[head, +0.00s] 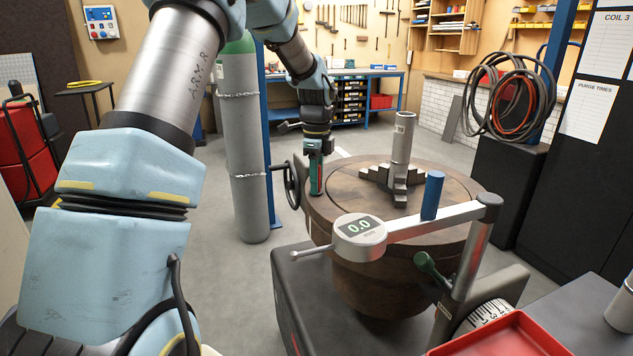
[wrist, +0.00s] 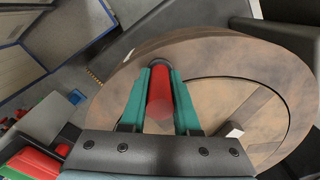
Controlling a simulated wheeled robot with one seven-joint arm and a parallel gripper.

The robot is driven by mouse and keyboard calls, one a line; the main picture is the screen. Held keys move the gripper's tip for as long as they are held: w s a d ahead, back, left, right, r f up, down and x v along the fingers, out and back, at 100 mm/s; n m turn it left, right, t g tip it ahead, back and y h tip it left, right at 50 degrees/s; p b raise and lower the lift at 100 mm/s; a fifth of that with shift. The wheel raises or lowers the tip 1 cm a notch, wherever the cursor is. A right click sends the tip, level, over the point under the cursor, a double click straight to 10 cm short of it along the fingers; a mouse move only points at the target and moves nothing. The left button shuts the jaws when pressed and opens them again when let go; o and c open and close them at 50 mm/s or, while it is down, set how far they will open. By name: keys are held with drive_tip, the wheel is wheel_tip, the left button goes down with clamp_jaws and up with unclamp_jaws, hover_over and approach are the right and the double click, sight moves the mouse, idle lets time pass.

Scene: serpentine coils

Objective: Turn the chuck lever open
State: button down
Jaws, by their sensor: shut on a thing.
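The red grip of a lever (wrist: 160,95) stands between the two green fingers of my gripper (wrist: 161,72) in the wrist view. The fingers are shut on it, one on each side. In the head view my gripper (head: 316,185) points down at the left edge of the round brown table (head: 440,184); the grip is mostly hidden by the fingers there. The grey stepped-jaw chuck (head: 398,183) sits on the table, right of my gripper. A grey tube (head: 402,138) stands upright in its middle.
A dial gauge (head: 360,236) reading 0.0 sits on an arm across the table's front, with a blue cylinder (head: 432,194) by it. A grey gas cylinder (head: 243,150) and a handwheel (head: 292,186) stand left. A red tray (head: 505,338) lies front right.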

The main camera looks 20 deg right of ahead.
sight(330, 211)
drive_tip(key=shift+s, duration=0.15)
drive_tip(key=shift+s+n, duration=0.3)
drive_tip(key=shift+s, duration=0.3)
drive_tip(key=s+n, duration=0.1)
drive_tip(key=s, duration=0.1)
drive_tip(key=s+n+b, duration=0.1)
drive_tip(key=s, duration=0.2)
drive_tip(key=s+d+n, duration=0.1)
drive_tip(key=s, duration=0.1)
drive_tip(key=shift+s+n+b, duration=0.15)
drive_tip(key=shift+n+b, duration=0.15)
drive_tip(key=shift+n, duration=0.1)
drive_tip(key=s+d+n, duration=0.1)
drive_tip(key=s, duration=0.1)
drive_tip(key=s+d+n, duration=0.2)
drive_tip(key=s, duration=0.1)
drive_tip(key=s+d+n, duration=0.1)
drive_tip(key=s, duration=0.2)
drive_tip(key=shift+s+d+n, duration=0.1)
drive_tip(key=shift+d+n, duration=0.2)
drive_tip(key=shift+s+d, duration=0.7)
drive_tip(key=shift+d, duration=0.1)
drive_tip(key=c, duration=0.8)
unclamp_jaws()
drive_tip(key=shift+c, duration=0.2)
drive_tip(key=shift+o, duration=0.9)
